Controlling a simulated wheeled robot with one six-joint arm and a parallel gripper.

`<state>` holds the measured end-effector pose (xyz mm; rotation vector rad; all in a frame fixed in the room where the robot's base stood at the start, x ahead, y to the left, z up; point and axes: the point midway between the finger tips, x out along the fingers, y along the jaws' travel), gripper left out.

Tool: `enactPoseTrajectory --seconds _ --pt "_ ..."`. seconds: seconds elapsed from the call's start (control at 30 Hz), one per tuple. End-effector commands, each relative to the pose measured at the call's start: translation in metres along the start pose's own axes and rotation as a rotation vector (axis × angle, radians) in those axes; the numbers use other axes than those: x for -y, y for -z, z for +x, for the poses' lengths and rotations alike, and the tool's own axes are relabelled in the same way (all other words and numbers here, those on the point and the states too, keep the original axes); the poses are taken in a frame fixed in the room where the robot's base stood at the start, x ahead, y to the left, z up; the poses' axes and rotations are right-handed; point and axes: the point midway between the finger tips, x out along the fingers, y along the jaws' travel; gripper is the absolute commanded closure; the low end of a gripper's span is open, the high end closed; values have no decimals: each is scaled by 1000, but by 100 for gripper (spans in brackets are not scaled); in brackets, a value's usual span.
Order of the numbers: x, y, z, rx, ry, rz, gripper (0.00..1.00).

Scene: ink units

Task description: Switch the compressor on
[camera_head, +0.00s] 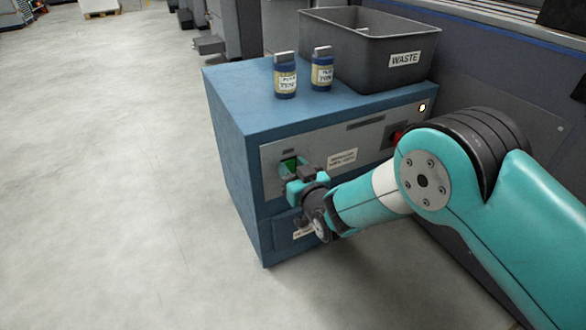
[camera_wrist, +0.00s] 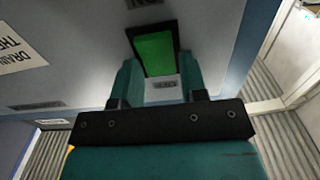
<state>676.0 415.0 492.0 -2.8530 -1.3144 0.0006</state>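The compressor is a blue cabinet (camera_head: 228,110) with a grey front panel (camera_head: 375,138). A green switch (camera_head: 289,164) is set in a dark frame at the panel's left end. In the wrist view the green switch (camera_wrist: 154,53) lies just beyond my fingertips, with small labels above and below it. My gripper (camera_head: 297,180) is at the switch and covers part of it in the head view. In the wrist view my gripper (camera_wrist: 156,78) has its two fingers apart, with nothing between them. I cannot tell whether they touch the switch or panel.
A small lamp (camera_head: 422,107) glows pale yellow at the panel's upper right. A red control (camera_head: 397,137) is partly hidden by my arm. Two labelled jars (camera_head: 285,80) (camera_head: 322,72) and a grey WASTE bin (camera_head: 350,52) stand on top. The floor (camera_head: 110,180) at left is clear.

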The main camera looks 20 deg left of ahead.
Motion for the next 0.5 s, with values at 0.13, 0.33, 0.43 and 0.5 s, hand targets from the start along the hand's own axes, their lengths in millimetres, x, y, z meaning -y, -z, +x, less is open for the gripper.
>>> enactPoseTrajectory --seconds 0.13,0.33,0.43,0.5 --pt "0 0 0 0 0 0 92" --pt "0 -6 0 -40 1 -1 92" --pt "0 -12 -1 -115 1 0 92" --pt "0 -12 -1 -161 2 -1 92"
